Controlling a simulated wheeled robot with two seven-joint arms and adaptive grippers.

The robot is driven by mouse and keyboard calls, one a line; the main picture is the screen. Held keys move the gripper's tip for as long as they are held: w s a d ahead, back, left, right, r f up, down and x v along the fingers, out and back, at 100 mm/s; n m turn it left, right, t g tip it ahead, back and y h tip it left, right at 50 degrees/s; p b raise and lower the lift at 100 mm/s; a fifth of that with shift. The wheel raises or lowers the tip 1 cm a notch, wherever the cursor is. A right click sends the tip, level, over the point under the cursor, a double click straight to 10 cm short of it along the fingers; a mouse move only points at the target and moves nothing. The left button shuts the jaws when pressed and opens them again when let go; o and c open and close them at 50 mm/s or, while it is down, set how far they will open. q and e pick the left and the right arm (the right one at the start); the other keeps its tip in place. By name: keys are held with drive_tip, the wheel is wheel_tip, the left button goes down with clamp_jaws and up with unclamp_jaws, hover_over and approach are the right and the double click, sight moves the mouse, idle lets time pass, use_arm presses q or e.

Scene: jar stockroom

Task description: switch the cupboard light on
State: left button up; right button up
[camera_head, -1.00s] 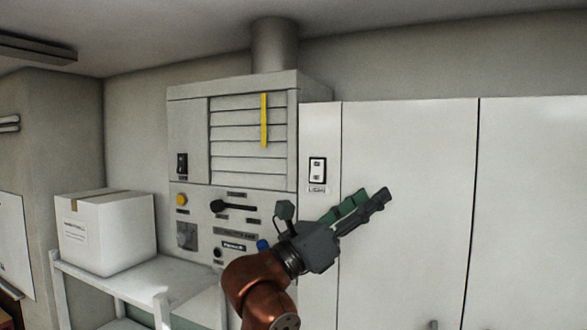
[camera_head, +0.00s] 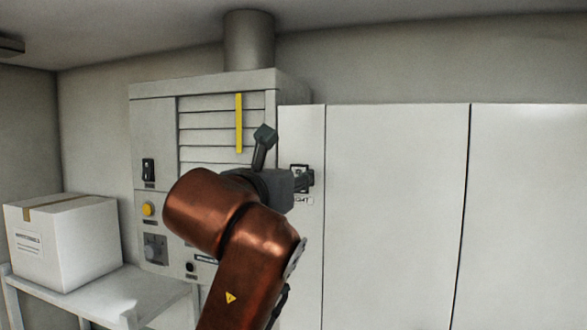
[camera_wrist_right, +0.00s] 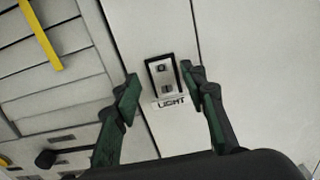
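The light switch (camera_wrist_right: 161,78) is a small rocker in a dark frame, with a LIGHT label under it. It sits on the narrow left panel of the white cupboard (camera_head: 397,210). My right gripper (camera_wrist_right: 160,82) is open and empty in the right wrist view, one green-padded finger on each side of the switch. My left gripper is not in view.
Left of the cupboard stands a grey control cabinet (camera_head: 152,118) with a yellow strip (camera_head: 239,124), another dark switch (camera_head: 149,170) and a yellow button (camera_head: 148,209). A white box (camera_head: 62,240) rests on a white cart (camera_head: 110,297) at lower left. The cupboard front is clear.

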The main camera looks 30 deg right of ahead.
drive_tip(key=shift+w+d, duration=0.3)
drive_tip(key=shift+d, duration=0.3)
drive_tip(key=shift+c, duration=0.4)
clamp_jaws()
